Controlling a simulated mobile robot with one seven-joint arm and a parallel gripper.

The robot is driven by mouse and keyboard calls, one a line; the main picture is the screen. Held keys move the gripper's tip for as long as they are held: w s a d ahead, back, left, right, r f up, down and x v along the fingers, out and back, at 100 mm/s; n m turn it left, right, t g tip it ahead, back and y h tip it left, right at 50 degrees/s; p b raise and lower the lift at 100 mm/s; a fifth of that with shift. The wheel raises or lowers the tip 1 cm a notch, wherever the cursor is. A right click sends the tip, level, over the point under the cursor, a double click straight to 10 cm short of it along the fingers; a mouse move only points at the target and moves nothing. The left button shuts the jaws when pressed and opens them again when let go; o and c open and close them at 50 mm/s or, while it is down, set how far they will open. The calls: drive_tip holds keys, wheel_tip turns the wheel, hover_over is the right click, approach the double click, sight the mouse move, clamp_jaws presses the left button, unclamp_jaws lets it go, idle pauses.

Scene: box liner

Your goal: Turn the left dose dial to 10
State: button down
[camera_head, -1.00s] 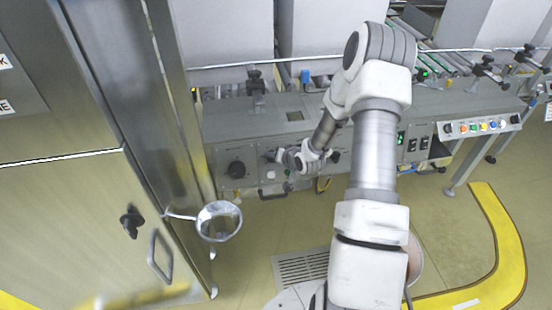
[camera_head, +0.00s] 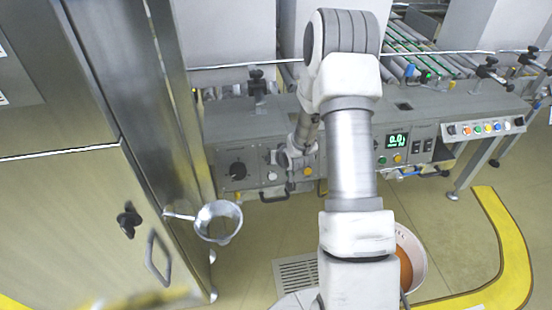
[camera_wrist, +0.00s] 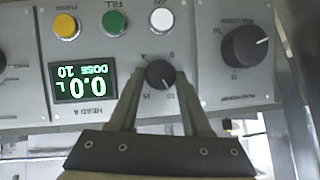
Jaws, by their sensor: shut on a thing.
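The dose dial (camera_wrist: 160,74) is a small black knob on the grey HEAD A panel. It shows between my fingers in the wrist view, which has the panel upside down. My gripper (camera_wrist: 161,78) is shut on it, one finger on each side. Its white pointer mark is toward the 10 on the printed scale. The green display (camera_wrist: 82,82) beside it reads DOSE 10 and 0.0 L. In the head view my gripper (camera_head: 284,160) is at the panel front, and my arm hides the dial there.
A larger black knob (camera_wrist: 244,46) is on the neighbouring panel. Yellow (camera_wrist: 67,25), green (camera_wrist: 114,22) and white (camera_wrist: 161,19) buttons are close to the dial. A steel cabinet (camera_head: 70,200) stands at left. A white bucket (camera_head: 413,262) with orange inside stands right of my arm.

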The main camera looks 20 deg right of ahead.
drive_tip(key=shift+c, duration=1.8)
unclamp_jaws()
drive_tip(key=p+v, duration=0.5)
drive_tip(key=v, duration=1.2)
drive_tip(key=shift+r, duration=0.2)
